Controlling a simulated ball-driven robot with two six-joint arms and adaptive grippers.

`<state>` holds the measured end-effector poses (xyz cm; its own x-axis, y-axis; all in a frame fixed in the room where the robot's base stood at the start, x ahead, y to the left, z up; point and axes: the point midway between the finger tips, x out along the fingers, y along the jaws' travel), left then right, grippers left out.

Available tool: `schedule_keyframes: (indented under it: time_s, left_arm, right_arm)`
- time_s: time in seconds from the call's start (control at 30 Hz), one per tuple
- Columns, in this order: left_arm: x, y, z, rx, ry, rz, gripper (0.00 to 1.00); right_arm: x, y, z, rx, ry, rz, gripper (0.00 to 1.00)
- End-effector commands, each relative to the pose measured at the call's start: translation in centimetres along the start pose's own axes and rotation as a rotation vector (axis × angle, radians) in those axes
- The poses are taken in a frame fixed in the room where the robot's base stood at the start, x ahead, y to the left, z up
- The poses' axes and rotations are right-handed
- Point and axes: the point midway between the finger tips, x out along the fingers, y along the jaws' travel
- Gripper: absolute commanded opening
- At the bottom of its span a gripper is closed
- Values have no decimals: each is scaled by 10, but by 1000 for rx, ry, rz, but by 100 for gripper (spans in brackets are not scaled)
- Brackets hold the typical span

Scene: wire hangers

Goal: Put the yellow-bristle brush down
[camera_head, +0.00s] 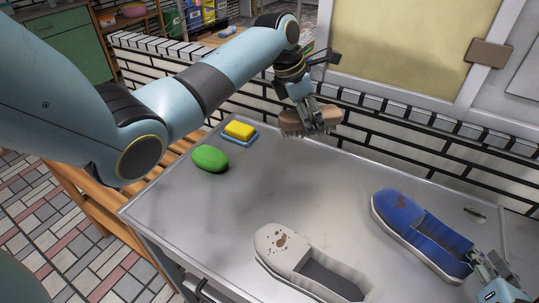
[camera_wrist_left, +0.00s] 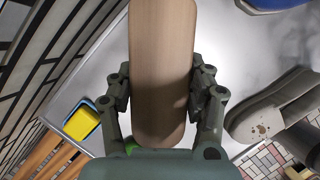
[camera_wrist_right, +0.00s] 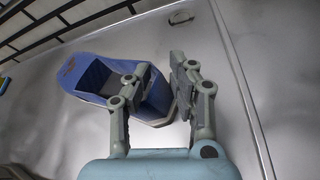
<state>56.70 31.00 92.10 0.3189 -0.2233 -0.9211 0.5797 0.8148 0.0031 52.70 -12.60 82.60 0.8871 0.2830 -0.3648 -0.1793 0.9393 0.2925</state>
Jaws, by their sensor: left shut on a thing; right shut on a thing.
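The brush (camera_head: 291,123) has a pale wooden back and is held above the far side of the metal table, its underside facing down. My left gripper (camera_head: 318,118) is shut on it; in the left wrist view the brush back (camera_wrist_left: 163,65) lies between the two fingers and hides the bristles. Bristle colour is not clear in the head view. My right gripper (camera_wrist_right: 156,75) is shut on the heel end of a blue shoe (camera_head: 425,232), which has a brown smudge on its toe and stands at the right of the table.
A white shoe (camera_head: 283,243) with brown stains stands at the front middle. A green oval piece (camera_head: 210,158) and a yellow sponge (camera_head: 240,129) on a blue dish (camera_head: 236,140) sit at the left. The table middle (camera_head: 300,180) is clear. A tiled wall runs behind.

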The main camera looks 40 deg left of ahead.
Motion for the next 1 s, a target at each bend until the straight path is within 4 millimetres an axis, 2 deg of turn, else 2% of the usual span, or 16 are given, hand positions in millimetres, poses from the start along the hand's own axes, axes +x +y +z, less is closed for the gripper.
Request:
schedule_keyframes:
  time_s: [0.03,0.1,0.2,0.3,0.6,1.0]
  left_arm:
    - [-4,12,-24,-9,6,9,26]
    - [-8,23,-48,-17,6,9,26]
    - [-10,32,-74,-24,2,10,26]
    - [-8,35,-89,-28,-1,10,26]
    - [39,33,-113,-32,-3,7,26]
    - [84,33,-131,-30,-4,9,26]
  right_arm:
    - [-1,0,-8,3,12,0,2]
    - [-1,0,-8,3,12,0,2]
    - [-1,0,-8,3,12,0,2]
    - [-2,0,-8,3,12,0,2]
    - [-2,0,-8,2,12,0,2]
    - [-2,0,-8,2,12,0,2]
